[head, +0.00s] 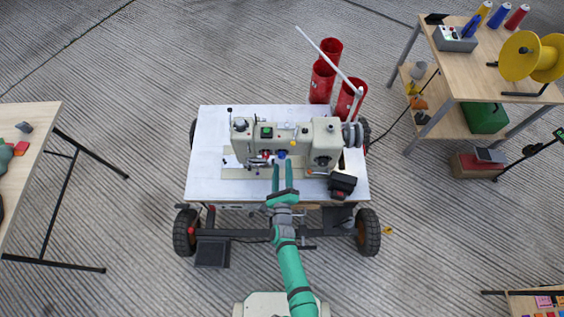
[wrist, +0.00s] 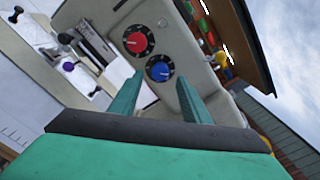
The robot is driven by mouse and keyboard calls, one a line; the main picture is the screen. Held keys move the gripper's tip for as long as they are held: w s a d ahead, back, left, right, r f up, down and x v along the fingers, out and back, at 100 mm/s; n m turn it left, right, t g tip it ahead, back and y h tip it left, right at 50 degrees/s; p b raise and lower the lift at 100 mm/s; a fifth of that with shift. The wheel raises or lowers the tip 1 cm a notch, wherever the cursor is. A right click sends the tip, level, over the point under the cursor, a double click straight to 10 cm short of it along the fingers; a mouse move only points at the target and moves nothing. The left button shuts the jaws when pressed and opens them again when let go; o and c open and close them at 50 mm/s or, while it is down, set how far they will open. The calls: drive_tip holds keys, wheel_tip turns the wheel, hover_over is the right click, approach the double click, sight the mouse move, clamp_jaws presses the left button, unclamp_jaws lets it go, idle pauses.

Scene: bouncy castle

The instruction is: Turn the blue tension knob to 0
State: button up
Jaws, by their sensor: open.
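The blue tension knob (wrist: 160,69) sits on a dark round dial with pale marks, on the cream sewing machine's face. In the wrist view it appears between my gripper's two fingertips, a little beyond them. In the head view the blue knob (head: 282,154) is a small spot just ahead of my gripper (head: 282,167). My gripper is open, with green fingers either side of the knob's line and nothing held. I cannot read the dial's setting. A red knob (wrist: 138,41) on a similar dial is up and left of the blue one.
The sewing machine (head: 324,136) stands on a white wheeled table (head: 206,150). A black box-like item (head: 342,184) lies at the table's right front. Red cylinders (head: 322,80) stand behind. Wooden tables (head: 30,130) flank it on both sides, with bare floor between.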

sight(282, 158)
drive_tip(key=shift+w, duration=1.55)
drive_tip(key=c, duration=1)
drive_tip(key=shift+c, duration=0.2)
drive_tip(key=shift+n, duration=0.3)
